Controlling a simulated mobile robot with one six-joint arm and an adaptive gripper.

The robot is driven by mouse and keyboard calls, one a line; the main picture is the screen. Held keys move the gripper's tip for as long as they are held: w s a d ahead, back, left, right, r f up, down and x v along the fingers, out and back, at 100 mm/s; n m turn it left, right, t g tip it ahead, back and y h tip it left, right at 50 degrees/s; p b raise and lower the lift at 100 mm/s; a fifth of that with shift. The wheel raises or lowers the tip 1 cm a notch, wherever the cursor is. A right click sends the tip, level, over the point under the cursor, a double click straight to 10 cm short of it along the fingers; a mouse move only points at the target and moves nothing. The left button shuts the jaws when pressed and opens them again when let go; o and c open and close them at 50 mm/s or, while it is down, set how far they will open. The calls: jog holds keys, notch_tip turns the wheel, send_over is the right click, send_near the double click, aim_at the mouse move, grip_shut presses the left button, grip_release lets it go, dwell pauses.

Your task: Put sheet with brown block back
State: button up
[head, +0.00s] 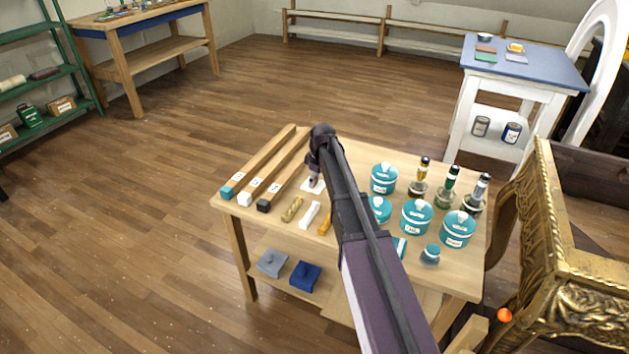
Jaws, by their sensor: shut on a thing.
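My gripper (314,181) points down over the middle of the wooden table (350,150), just right of the three long wooden bars. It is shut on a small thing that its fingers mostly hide. A white sheet (306,187) shows right under the fingertips; I cannot tell whether it lies on the table or is held just above it. No brown block shows clearly on it.
Three long bars with teal, white and black ends (260,163) lie at left. Teal tins (417,216) and bottles (444,188) crowd the right side. Below, a grey piece (272,262) and a blue piece (305,275) lie on the shelf. A blue-topped table (540,70) stands behind.

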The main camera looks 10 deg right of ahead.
aim_at(319, 186)
jog(key=shift+f, duration=0.15)
jog(key=o, duration=1)
jog(key=shift+r, duration=0.2)
jog(key=r+p, duration=0.4)
jog(key=d+r+p, duration=0.1)
jog(key=r+p, duration=0.3)
jog(key=s+r+p, duration=0.1)
jog(key=r+p, duration=0.2)
jog(key=p, duration=0.1)
jog(key=shift+d+r, duration=0.2)
jog(key=shift+r, duration=0.2)
